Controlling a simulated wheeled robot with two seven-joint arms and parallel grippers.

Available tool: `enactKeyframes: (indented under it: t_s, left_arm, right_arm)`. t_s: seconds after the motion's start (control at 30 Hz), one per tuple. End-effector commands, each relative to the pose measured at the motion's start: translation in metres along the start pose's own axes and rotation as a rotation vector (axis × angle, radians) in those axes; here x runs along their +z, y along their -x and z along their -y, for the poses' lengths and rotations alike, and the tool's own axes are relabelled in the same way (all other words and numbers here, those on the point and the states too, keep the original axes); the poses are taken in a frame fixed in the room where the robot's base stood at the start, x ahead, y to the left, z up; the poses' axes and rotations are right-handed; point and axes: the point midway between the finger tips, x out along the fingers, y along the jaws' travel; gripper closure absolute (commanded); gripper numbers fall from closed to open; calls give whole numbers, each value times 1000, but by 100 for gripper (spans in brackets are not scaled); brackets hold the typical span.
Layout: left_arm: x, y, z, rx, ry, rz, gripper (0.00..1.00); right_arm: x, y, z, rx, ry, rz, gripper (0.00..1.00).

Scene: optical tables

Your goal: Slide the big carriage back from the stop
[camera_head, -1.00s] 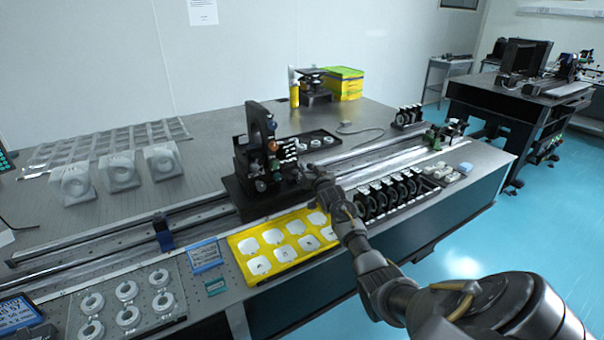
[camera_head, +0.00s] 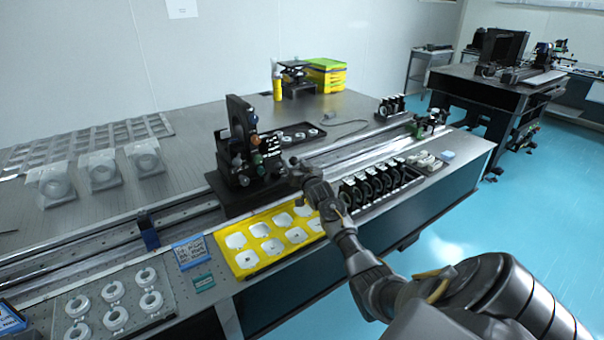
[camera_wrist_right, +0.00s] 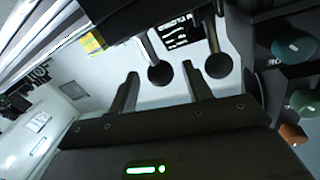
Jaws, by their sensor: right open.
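The big carriage, a black base (camera_head: 235,197) with an upright black plate and colored knobs, sits on the long rail in the head view. A dark blue block (camera_head: 148,237), possibly the stop, is on the rail to its left, with a gap between them. My right gripper (camera_head: 297,170) is at the carriage's right side. In the right wrist view its fingers (camera_wrist_right: 160,88) are apart. One black ball knob (camera_wrist_right: 160,73) shows between the fingertips, and another (camera_wrist_right: 218,66) lies outside the right finger. I cannot tell whether the fingers touch either. My left gripper is not in view.
A yellow tray (camera_head: 227,242) of white parts lies in front of the carriage. A rack of black mounts (camera_head: 372,184) stands close beside my right forearm. Small fixtures (camera_head: 430,121) stand at the rail's far right. The rail between is clear.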

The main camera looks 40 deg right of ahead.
Motion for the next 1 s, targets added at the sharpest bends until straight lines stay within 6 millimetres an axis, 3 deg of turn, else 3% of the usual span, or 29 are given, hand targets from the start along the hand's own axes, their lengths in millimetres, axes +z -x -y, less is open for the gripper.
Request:
enactKeyframes:
  t_s: [0.2, 0.43, 1.0]
  left_arm:
    - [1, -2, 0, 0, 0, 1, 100]
    - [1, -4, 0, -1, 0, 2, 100]
    - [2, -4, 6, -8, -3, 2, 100]
  right_arm:
    - [2, 43, 0, -1, 1, 0, 50]
    - [1, 75, 0, -1, 1, 1, 50]
    - [0, 83, 0, -1, 0, 1, 50]
